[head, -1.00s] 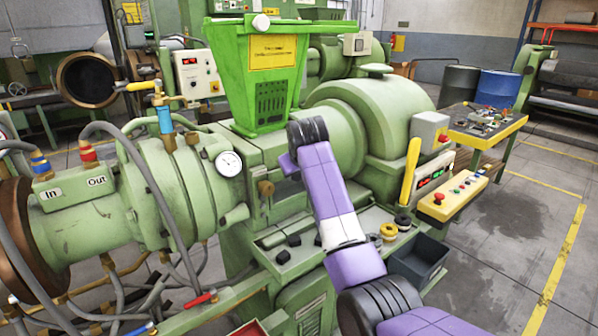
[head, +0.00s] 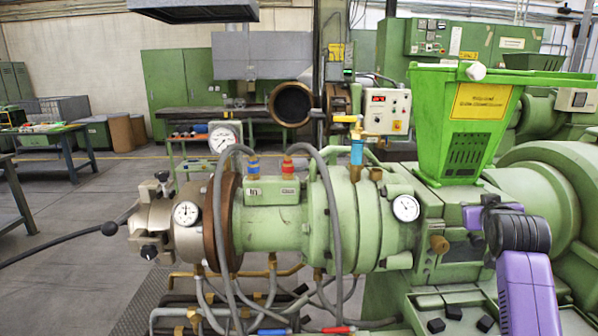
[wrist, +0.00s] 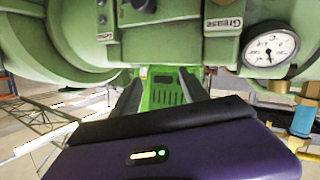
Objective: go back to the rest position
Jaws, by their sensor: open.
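My gripper (wrist: 162,82) shows in the wrist view, with its two dark fingers apart and nothing seen held between them. Beyond the fingers is a green vented part (wrist: 163,94) of the machine. In the head view my purple arm is at the lower right, in front of the green extruder (head: 395,235); the gripper itself cannot be made out there. The green hopper (head: 455,120) with a yellow label stands above and left of the arm.
The extruder barrel (head: 275,225) carries hoses and dial gauges, including a gauge (head: 406,208) left of my arm. In the wrist view a gauge (wrist: 270,50) and green machine body are close. A control box (head: 387,111) stands behind. Open floor (head: 80,240) lies at left.

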